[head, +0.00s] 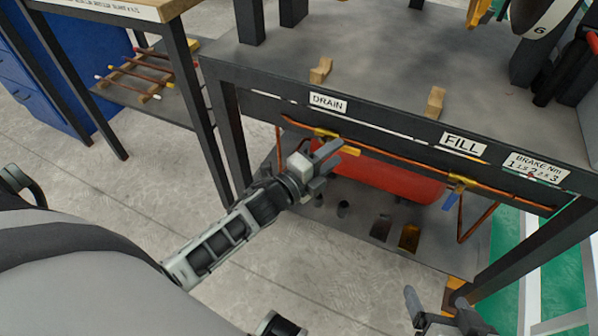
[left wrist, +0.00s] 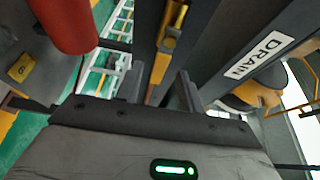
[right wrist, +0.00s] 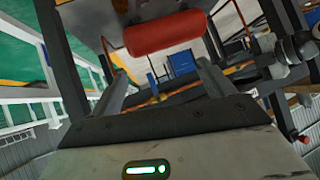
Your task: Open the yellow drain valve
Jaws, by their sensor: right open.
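The yellow drain valve (head: 324,132) sits on the copper pipe under the DRAIN label (head: 328,103) at the table's front. In the left wrist view the yellow valve (left wrist: 171,38) and its lever run along the pipe. My left gripper (head: 332,157) is open in front of the valve. Its two fingers (left wrist: 160,90) stand either side of the lever's line, with a gap between them; contact is not clear. My right gripper (head: 438,306) is open and empty, low at the bottom of the head view, away from the drain valve.
A FILL label (head: 463,144) is to the right, with a blue-handled valve (head: 451,199) below it. A red tank (head: 385,178) lies under the tabletop. Table legs (head: 228,130) and the pipe bound the space; the floor in front is clear.

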